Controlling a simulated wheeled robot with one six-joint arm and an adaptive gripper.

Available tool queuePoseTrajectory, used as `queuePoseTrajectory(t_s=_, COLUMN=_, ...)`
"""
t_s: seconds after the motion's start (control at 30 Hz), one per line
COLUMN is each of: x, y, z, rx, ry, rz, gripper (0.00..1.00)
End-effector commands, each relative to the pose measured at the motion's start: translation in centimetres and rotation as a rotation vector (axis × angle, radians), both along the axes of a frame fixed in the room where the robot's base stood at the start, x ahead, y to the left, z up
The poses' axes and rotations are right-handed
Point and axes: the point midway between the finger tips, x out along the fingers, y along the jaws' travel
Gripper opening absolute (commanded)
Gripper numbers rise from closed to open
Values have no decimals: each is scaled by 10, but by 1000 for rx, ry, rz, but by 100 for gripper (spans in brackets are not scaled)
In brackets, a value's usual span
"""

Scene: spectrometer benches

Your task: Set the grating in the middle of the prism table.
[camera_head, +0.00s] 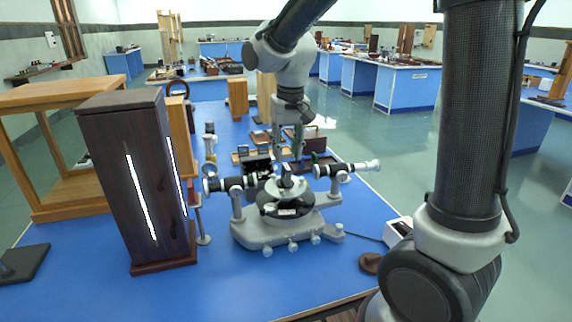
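The spectrometer (262,231) stands on the blue bench, with a grey base and a black round body. Its small prism table (298,191) is in the middle, between the left and right tubes. A small dark upright piece (287,181) stands on or just over the prism table; it may be the grating, but it is too small to tell, and whether it is centred is unclear. My gripper (289,156) points down above and behind the prism table. Its two fingers look spread, with a gap and nothing clearly held between them.
A tall dark lamp housing (115,170) with a bright slit stands left of the spectrometer. A wooden frame (50,97) is behind it. Small wooden items and a dark box (257,165) crowd the bench behind. A white box (398,229) and a brown disc (371,263) are at right.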

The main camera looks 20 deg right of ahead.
Motion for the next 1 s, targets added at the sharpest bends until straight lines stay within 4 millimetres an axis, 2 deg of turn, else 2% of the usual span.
queuePoseTrajectory(t_s=0.1, x=-3, y=0, z=26, rx=2, ry=-4, rz=0, gripper=34)
queuePoseTrajectory(t_s=0.23, x=-5, y=0, z=46, rx=1, ry=-2, rz=0, gripper=34)
queuePoseTrajectory(t_s=0.47, x=-8, y=-1, z=60, rx=0, ry=1, rz=0, gripper=34)
queuePoseTrajectory(t_s=0.57, x=-14, y=-9, z=64, rx=3, ry=-8, rz=-2, gripper=34)
queuePoseTrajectory(t_s=0.67, x=-37, y=-34, z=75, rx=11, ry=-39, rz=-5, gripper=34)
queuePoseTrajectory(t_s=0.77, x=-78, y=-71, z=86, rx=18, ry=-88, rz=-10, gripper=34)
queuePoseTrajectory(t_s=0.8, x=-97, y=-85, z=88, rx=19, ry=-110, rz=-11, gripper=34)
queuePoseTrajectory(t_s=0.9, x=-144, y=-114, z=86, rx=17, ry=-161, rz=-13, gripper=34)
queuePoseTrajectory(t_s=1.0, x=-182, y=-133, z=79, rx=6, ry=-205, rz=-11, gripper=34)
